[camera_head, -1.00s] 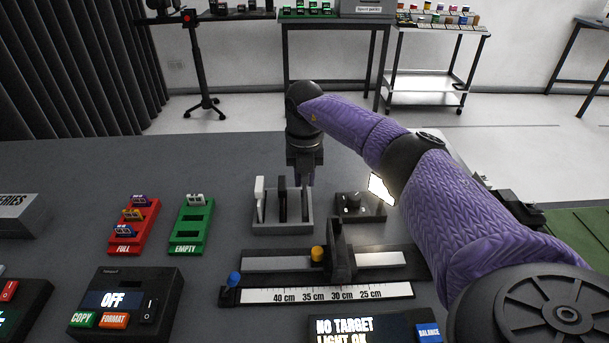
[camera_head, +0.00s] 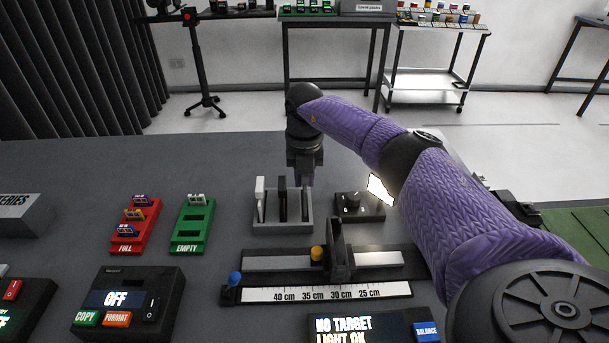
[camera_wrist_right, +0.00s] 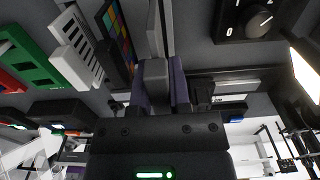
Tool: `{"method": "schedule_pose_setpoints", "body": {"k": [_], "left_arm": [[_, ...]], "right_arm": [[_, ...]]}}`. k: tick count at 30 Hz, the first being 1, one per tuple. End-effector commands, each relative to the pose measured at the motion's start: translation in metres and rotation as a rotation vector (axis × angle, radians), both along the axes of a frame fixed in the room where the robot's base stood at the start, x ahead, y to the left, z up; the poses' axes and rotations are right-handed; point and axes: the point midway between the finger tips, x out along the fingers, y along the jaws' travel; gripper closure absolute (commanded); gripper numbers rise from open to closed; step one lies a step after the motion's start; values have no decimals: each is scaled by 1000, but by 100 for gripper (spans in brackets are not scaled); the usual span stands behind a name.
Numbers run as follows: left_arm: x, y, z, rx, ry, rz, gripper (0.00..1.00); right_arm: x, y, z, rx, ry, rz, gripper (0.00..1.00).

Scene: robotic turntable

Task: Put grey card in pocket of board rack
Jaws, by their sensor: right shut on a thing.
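The board rack (camera_head: 268,228) is a grey open tray on the dark table. A white card (camera_head: 260,200) and a black card (camera_head: 282,200) stand upright in it, to the left. My right gripper (camera_head: 305,178) points down over the rack's right part. It is shut on the grey card (camera_head: 305,205), whose lower end looks to be at or inside the rack's right pocket; I cannot tell how deep it sits. In the right wrist view the grey card (camera_wrist_right: 154,35) reaches out from between the fingers (camera_wrist_right: 163,90). My left gripper is not in view.
A black dial box (camera_head: 352,205) and a lit panel (camera_head: 381,189) stand close to the rack's right. A ruler rail (camera_head: 325,292) lies in front. A red holder (camera_head: 135,230) and a green holder (camera_head: 192,228) stand left. The table behind the rack is clear.

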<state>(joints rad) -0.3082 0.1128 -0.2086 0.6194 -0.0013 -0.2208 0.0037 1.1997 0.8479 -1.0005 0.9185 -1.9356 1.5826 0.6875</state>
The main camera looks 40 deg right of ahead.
Motion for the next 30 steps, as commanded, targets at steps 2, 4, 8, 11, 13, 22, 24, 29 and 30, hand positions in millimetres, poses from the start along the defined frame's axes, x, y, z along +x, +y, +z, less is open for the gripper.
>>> {"method": "schedule_pose_setpoints", "body": {"k": [2, 4, 8, 11, 13, 22, 24, 29, 30], "left_arm": [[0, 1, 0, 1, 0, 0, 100], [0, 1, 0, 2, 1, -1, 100], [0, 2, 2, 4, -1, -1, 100], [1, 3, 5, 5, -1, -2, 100], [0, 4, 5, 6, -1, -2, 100], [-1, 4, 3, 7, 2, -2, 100], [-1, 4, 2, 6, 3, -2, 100], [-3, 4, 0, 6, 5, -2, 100], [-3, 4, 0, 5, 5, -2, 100]], "right_arm": [[0, 0, 0, 0, 0, 0, 100], [0, 0, 0, 0, 0, 0, 100], [0, 0, 1, 0, 0, 0, 100], [0, 0, 1, 0, -1, 1, 100], [0, 0, 1, 0, -1, 1, 100], [0, 0, -2, 0, 0, 0, 100], [0, 0, -4, 0, 0, 0, 100], [0, 0, -8, 0, 0, 0, 100], [0, 0, -9, 0, 0, 0, 100]]}}
